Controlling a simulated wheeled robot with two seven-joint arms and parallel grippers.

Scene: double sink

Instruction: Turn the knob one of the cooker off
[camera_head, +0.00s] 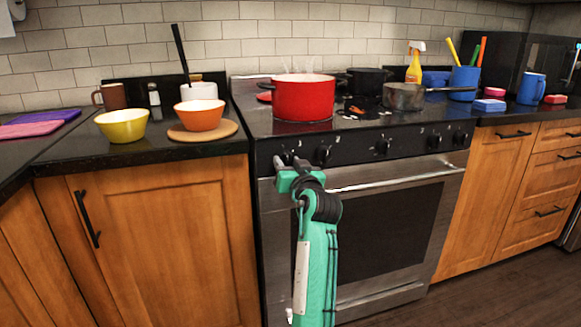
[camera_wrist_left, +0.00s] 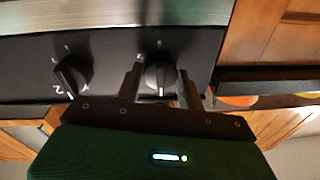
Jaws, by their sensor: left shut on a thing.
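The cooker (camera_head: 440,160) stands in the middle of the head view with a row of black knobs on its front panel. My left gripper (camera_head: 286,162) reaches up to the leftmost knob and largely covers it in the head view. In the left wrist view the two fingers of my left gripper (camera_wrist_left: 158,84) stand on either side of this knob (camera_wrist_left: 158,72), shut on it. The neighbouring knob (camera_wrist_left: 72,76) is free beside the fingers; it also shows in the head view (camera_head: 323,154). My right gripper is not in view.
A red pot (camera_head: 303,98) with steam above it and a grey pan (camera_head: 403,97) stand on the cooktop. The oven handle (camera_head: 395,181) runs below the knobs, close to my left arm. Yellow (camera_head: 122,125) and orange (camera_head: 200,115) bowls stand on the left counter.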

